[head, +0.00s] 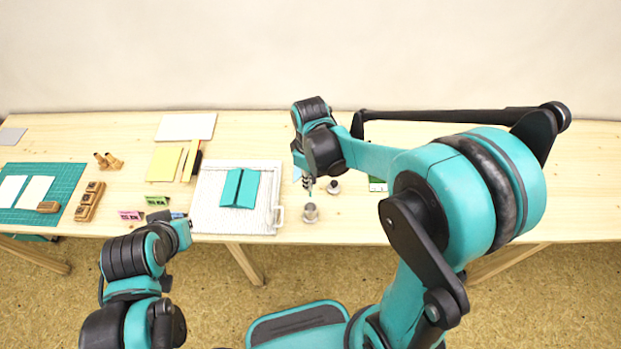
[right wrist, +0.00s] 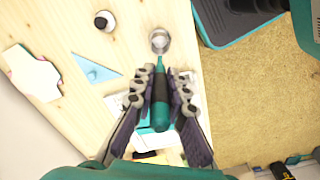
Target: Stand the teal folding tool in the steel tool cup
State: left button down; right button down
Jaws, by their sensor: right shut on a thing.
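The teal folding tool (right wrist: 161,98), with a dark grip band, is held between the fingers of my right gripper (right wrist: 161,90), which is shut on it. Its thin tip points toward the steel tool cup (right wrist: 159,40) and shows just short of the cup's rim in the right wrist view. In the head view the cup (head: 310,212) stands upright near the table's front edge, just below my right gripper (head: 308,184). The tool is small there and partly hidden by the gripper. My left gripper (head: 181,216) is by the front edge at left; its fingers are unclear.
A small dark-topped jar (head: 333,187) stands right of the cup; it also shows in the right wrist view (right wrist: 104,21). A pale tray (head: 210,222) with a teal folder (head: 239,188) lies left of the cup. Wooden stamps (head: 90,200) and a green mat (head: 68,183) lie farther left.

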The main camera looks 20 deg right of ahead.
notch_tip(320, 180, down, 11)
jog(key=b, duration=0.9)
dwell(0.4)
jog(key=c, duration=1.5)
grip_release()
jog(key=shift+o, duration=0.2)
jog(key=shift+r, duration=0.1)
notch_tip(320, 180, up, 12)
jog(key=shift+f, duration=0.1)
